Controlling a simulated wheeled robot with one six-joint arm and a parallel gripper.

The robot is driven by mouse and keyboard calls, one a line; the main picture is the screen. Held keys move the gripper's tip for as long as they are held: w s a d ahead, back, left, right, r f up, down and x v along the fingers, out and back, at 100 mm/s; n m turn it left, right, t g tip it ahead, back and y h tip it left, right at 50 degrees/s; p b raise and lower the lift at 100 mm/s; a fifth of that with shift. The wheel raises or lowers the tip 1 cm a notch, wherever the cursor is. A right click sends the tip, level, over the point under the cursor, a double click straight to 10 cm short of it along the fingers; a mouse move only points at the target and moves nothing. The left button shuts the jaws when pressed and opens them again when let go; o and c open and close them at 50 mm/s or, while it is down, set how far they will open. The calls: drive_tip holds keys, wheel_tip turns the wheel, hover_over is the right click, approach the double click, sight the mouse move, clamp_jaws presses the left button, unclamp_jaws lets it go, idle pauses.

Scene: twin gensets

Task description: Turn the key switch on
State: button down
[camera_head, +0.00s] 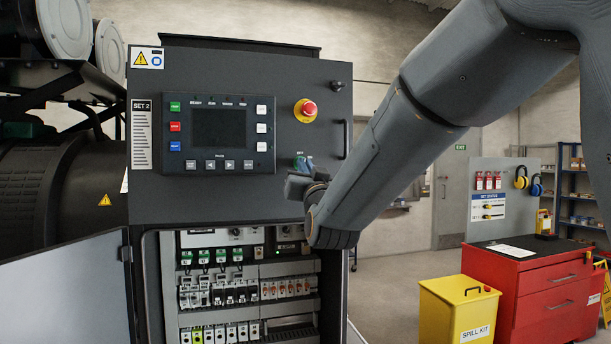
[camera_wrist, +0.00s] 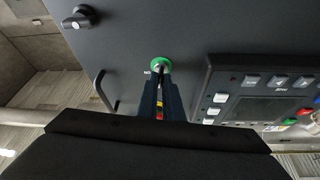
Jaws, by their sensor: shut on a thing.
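The key switch (camera_wrist: 160,63) has a green ring and sits on the dark control panel door of the SET 2 cabinet. In the wrist view my gripper (camera_wrist: 160,88) reaches straight to it, with its two narrow fingers closed together at the ring. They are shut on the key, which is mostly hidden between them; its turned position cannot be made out. A bit of red and yellow shows between the fingers. In the head view my gripper (camera_head: 301,180) is at the panel's lower right, and a little green of the switch (camera_head: 299,161) shows above it.
A red emergency stop (camera_head: 308,109) is above the switch. A controller with a dark screen (camera_head: 219,127) is to its left, and a door handle (camera_head: 345,139) to its right. Below is an open bay of breakers (camera_head: 220,293). A yellow spill kit bin (camera_head: 458,308) stands right.

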drive_tip(key=m+h+b, duration=0.1)
drive_tip(key=m+h, duration=0.1)
drive_tip(key=m, duration=0.2)
drive_tip(key=m+g+h+b, duration=0.1)
drive_tip(key=m+h+b, duration=0.1)
drive_tip(key=m, duration=0.2)
drive_tip(key=m+h+b, duration=0.1)
drive_tip(key=m+h, duration=0.1)
drive_tip(key=m, duration=0.3)
drive_tip(key=shift+s+a+r+g+b, duration=0.1)
drive_tip(key=shift+a+r+g+b, duration=0.1)
drive_tip(key=shift+a+g+b, duration=0.15)
drive_tip(key=c, duration=1.9)
unclamp_jaws()
drive_tip(key=shift+d, duration=0.1)
drive_tip(key=shift+s, duration=0.1)
drive_tip(key=b+v, duration=0.2)
drive_tip(key=v, duration=0.5)
drive_tip(key=shift+s, duration=0.35)
